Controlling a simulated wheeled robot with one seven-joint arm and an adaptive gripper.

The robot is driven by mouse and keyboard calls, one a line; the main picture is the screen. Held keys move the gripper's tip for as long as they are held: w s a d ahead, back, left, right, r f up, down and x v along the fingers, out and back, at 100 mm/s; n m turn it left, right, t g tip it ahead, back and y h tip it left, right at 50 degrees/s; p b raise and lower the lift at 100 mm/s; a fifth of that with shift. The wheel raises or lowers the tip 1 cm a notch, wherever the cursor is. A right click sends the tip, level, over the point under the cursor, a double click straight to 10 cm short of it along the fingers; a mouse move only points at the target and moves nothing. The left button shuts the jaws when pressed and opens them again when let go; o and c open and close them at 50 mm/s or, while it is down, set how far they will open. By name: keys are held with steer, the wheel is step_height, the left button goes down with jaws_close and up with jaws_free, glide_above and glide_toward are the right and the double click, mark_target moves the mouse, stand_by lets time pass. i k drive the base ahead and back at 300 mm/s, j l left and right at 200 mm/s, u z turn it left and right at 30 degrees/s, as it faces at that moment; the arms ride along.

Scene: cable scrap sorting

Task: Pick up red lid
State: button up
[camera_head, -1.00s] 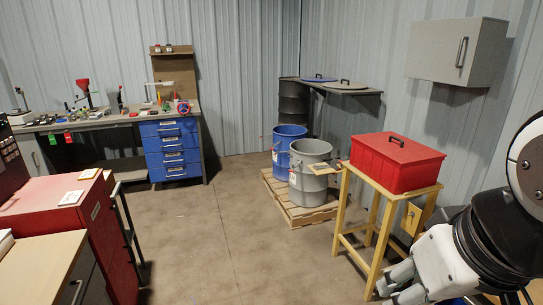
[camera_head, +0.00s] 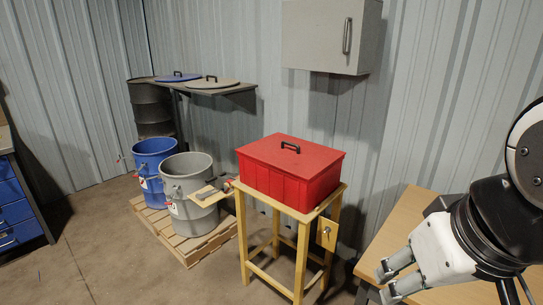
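The red lid (camera_head: 315,160) lies flat on top of a red box (camera_head: 280,180) and has a black handle (camera_head: 290,146) in its middle. The box stands on a yellow wooden stand (camera_head: 248,240). My gripper (camera_head: 386,283) is at the lower right, to the right of the stand and lower in the picture than the lid. Its two fingers are apart with nothing visible between them. It is clear of the lid and box.
A blue drum (camera_head: 154,165) and a grey drum (camera_head: 187,185) stand on a pallet (camera_head: 190,247) left of the stand. A wall shelf holds a blue lid (camera_head: 178,77) and a grey lid (camera_head: 212,83). A grey cabinet (camera_head: 325,35) hangs above. A wooden table (camera_head: 395,235) stands at right.

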mark_target(304, 160)
steer(key=z, duration=0.35)
steer(key=i+j+z, duration=0.15)
steer(key=z, duration=0.25)
steer(key=i+j+z, duration=0.15)
steer(key=j+z, duration=0.6)
steer(key=i+j+z, duration=0.25)
steer(key=j, duration=1.15)
steer(key=j+z, duration=0.3)
steer(key=j, duration=2.15)
